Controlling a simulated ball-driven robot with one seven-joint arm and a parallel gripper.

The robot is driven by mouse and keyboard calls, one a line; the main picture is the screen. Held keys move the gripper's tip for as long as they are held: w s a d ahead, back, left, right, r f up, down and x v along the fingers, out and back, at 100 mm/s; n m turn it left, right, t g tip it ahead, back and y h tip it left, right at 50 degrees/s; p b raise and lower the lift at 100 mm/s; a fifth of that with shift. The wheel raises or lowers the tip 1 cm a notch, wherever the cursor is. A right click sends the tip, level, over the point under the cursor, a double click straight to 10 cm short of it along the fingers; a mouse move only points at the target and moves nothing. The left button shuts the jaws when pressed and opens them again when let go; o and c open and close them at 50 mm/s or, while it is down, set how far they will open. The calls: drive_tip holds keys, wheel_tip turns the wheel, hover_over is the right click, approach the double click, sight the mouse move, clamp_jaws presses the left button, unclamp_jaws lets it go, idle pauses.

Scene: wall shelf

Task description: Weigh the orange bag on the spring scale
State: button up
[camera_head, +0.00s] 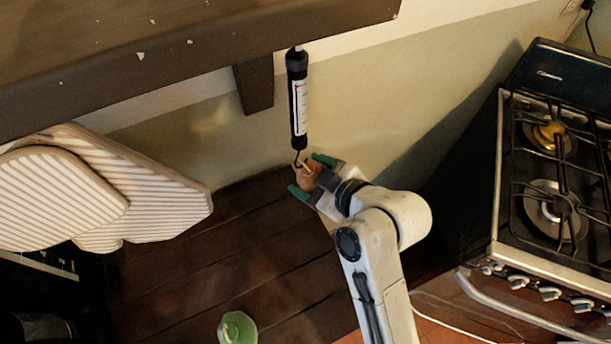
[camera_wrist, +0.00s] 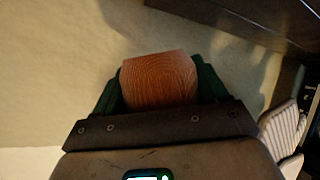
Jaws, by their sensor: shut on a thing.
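The spring scale (camera_head: 299,105) is a black tube with a white graduated strip. It hangs upright below the dark shelf, with a thin hook (camera_head: 297,160) at its lower end. My gripper (camera_head: 310,177) has green fingers and is shut on the orange bag (camera_head: 303,180), just below the hook. The bag also shows in the wrist view (camera_wrist: 160,80), brownish orange with a woven look, between both fingers. A pale loop (camera_head: 308,168) shows at the bag's top, close beside the hook. I cannot tell whether the hook passes through it.
The dark shelf (camera_head: 180,50) runs overhead at upper left, with a bracket (camera_head: 254,84) near the scale. A green object (camera_head: 237,328) stands on the dark wooden surface (camera_head: 200,280) below. Striped cushions (camera_head: 60,195) are at left. A gas stove (camera_head: 550,170) is at right.

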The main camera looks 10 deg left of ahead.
drive_tip(key=shift+w+d+r+n+h, duration=0.15)
drive_tip(key=shift+w+d+n+h, duration=0.15)
drive_tip(key=shift+n, duration=0.1)
drive_tip(key=shift+d+r, duration=0.15)
drive_tip(key=shift+w+d+r+p, duration=0.3)
drive_tip(key=shift+d+r, duration=0.1)
drive_tip(key=shift+r, duration=0.15)
drive_tip(key=shift+w+d, duration=0.55)
drive_tip(key=shift+d, duration=0.25)
drive_tip(key=shift+w+d, duration=0.55)
drive_tip(key=shift+d, duration=0.25)
drive_tip(key=shift+w+d, duration=0.55)
drive_tip(key=shift+d, duration=0.25)
drive_tip(key=shift+c, duration=0.5)
